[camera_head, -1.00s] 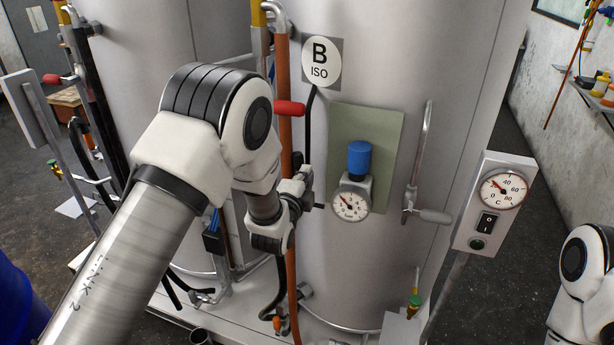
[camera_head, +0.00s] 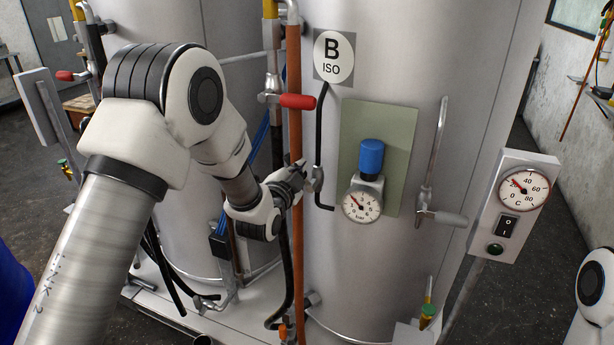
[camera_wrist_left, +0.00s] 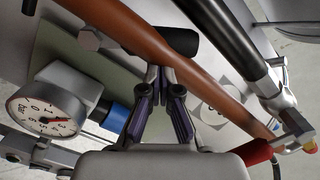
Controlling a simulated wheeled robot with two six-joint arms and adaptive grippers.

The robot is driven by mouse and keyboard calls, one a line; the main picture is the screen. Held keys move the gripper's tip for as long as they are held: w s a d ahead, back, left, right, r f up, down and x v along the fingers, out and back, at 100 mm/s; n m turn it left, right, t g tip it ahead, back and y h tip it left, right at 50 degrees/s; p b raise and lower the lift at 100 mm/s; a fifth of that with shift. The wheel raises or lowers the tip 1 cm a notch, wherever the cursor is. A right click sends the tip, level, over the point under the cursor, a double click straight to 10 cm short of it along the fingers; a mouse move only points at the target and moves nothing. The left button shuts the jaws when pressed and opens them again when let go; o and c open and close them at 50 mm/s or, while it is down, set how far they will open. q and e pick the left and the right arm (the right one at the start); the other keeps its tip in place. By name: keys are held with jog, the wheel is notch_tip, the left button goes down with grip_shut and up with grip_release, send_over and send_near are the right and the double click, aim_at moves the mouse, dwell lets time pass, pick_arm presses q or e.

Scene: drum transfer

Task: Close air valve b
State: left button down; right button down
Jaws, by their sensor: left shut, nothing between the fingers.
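Tank B carries a round "B ISO" label (camera_head: 333,58). My left gripper (camera_head: 302,172) is shut and empty, at the pipe and close to this fitting. In the left wrist view the shut fingers (camera_wrist_left: 165,90) point at the brown pipe (camera_wrist_left: 135,30), and a black cylindrical part (camera_wrist_left: 181,41) lies just beyond their tips. I cannot tell whether they touch. My right gripper is not in view.
A red-handled valve (camera_head: 297,101) sits above the left gripper. A pressure gauge (camera_head: 361,206) with a blue knob (camera_head: 371,156) is to the right. A metal bracket handle (camera_head: 433,175) and a temperature box (camera_head: 512,205) stand further right. Black pipes run left of the gripper.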

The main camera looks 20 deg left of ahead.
pick_arm(q)
jog(key=a+f+n+b, duration=0.4)
jog(key=n+b, duration=0.3)
jog(key=n, duration=0.2)
jog(key=shift+a+f+h, duration=0.25)
jog(key=shift+a+h, duration=0.05)
jog(key=shift+a, duration=0.2)
jog(key=shift+w+b, duration=0.1)
jog(key=shift+b, duration=0.2)
